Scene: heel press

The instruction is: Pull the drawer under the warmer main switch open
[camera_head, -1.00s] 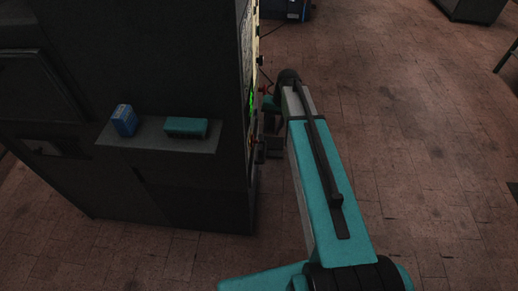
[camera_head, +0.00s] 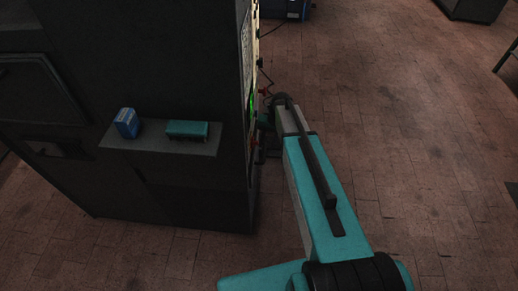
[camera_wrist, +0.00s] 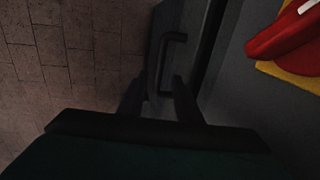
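In the wrist view a dark drawer front (camera_wrist: 190,18) carries a dark bracket-shaped handle (camera_wrist: 168,62). The red main switch (camera_wrist: 282,34) sits on a yellow plate (camera_wrist: 302,62) to the right, partly cut off by the picture edge. My gripper (camera_wrist: 158,82) is open, one finger on each side of the handle's lower end. I cannot tell whether the fingers touch the handle. The drawer looks shut, though its edges are dark. In the head view my gripper is at the machine's right side, mostly hidden by my arm.
The large dark machine (camera_head: 180,60) fills the left of the head view. Its side shelf (camera_head: 150,143) holds a blue box (camera_head: 127,122) and a teal box (camera_head: 187,129). Red brick floor (camera_head: 420,150) lies open to the right. A blue unit (camera_head: 285,8) stands behind.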

